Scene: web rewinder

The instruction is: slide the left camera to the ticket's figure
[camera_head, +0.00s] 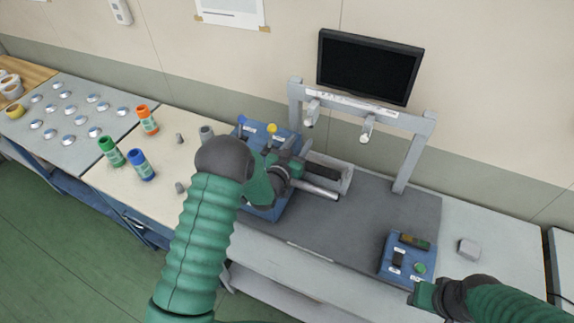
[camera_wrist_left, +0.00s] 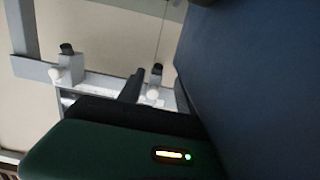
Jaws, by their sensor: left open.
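The left camera (camera_head: 311,113) is a small pale unit hanging from the grey gantry rail (camera_head: 345,102), near its left post. A second camera (camera_head: 366,132) hangs further right on the same rail. Both show in the left wrist view, one at the left (camera_wrist_left: 67,66) and one near the middle (camera_wrist_left: 155,82); which is which is hard to tell there. My left gripper (camera_head: 298,167) is open and empty, below and in front of the rail, apart from both cameras. My right gripper (camera_head: 414,293) is by the blue button panel; its jaws are unclear. Markings on the rail are too small to read.
A dark monitor (camera_head: 370,66) stands above the gantry. A blue unit (camera_head: 252,133) and a metal roller (camera_head: 316,190) lie around my left gripper. The blue button panel (camera_head: 407,259) sits front right. A paper sheet (camera_head: 232,10) hangs on the wall, unreadable. The dark bench top (camera_head: 365,215) is mostly clear.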

